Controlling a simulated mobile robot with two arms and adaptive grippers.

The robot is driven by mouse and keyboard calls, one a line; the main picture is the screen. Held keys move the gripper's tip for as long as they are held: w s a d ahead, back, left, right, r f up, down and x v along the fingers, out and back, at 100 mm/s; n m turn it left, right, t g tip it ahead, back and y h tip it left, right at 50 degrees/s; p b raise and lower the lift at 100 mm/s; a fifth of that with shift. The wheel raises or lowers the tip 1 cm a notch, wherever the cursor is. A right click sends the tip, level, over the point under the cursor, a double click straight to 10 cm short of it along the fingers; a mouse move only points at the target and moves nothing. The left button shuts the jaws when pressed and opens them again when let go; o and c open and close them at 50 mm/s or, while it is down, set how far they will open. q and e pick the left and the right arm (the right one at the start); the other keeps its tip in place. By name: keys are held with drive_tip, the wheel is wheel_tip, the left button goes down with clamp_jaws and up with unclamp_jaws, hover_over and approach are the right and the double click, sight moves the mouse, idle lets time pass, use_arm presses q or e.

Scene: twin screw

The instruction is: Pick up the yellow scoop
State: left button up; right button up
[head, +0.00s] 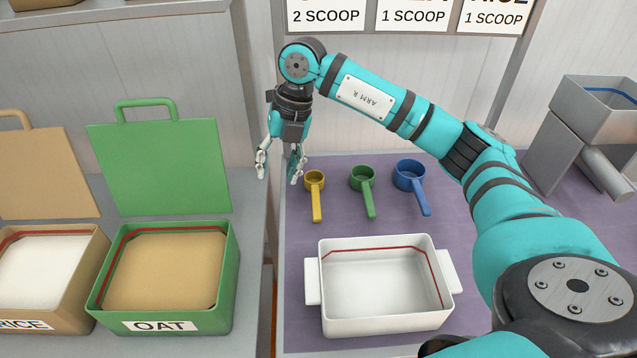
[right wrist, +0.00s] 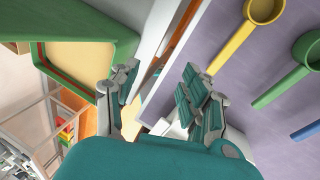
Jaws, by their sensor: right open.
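The yellow scoop (head: 315,187) lies on the purple mat with its handle toward the front, leftmost in a row of scoops. It also shows at the top right of the right wrist view (right wrist: 240,38). My right gripper (head: 279,178) is open and empty, pointing down just left of the yellow scoop, over the edge between the two tables. In the right wrist view its fingers (right wrist: 160,95) are apart with nothing between them, and the scoop is off to their right. My left gripper is not in view.
A green scoop (head: 365,186) and a blue scoop (head: 411,180) lie right of the yellow one. A white container (head: 325,313) stands in front of them. A green OAT box (head: 225,290) and a tan RICE box (head: 85,290) stand on the left table. A grey machine (head: 570,140) stands at right.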

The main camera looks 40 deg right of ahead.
drive_tip(key=d+r+m+h, duration=0.2)
drive_tip(key=d+h, duration=0.1)
drive_tip(key=d, duration=0.6)
drive_tip(key=p, duration=0.1)
hover_over(316, 201)
drive_tip(key=shift+g, duration=0.3)
drive_tip(key=f, duration=1.1)
drive_tip(key=shift+d, duration=0.25)
drive_tip(key=f, duration=0.1)
drive_tip(key=f+p, duration=0.1)
drive_tip(key=f, duration=0.3)
drive_tip(key=shift+a+f+p, duration=0.15)
drive_tip(key=shift+a+p, duration=0.15)
drive_tip(key=shift+p, duration=0.1)
drive_tip(key=shift+f, duration=0.4)
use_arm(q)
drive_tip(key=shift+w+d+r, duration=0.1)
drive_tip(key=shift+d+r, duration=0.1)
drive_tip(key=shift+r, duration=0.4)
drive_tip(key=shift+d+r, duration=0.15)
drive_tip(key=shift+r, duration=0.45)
use_arm(e)
clamp_jaws()
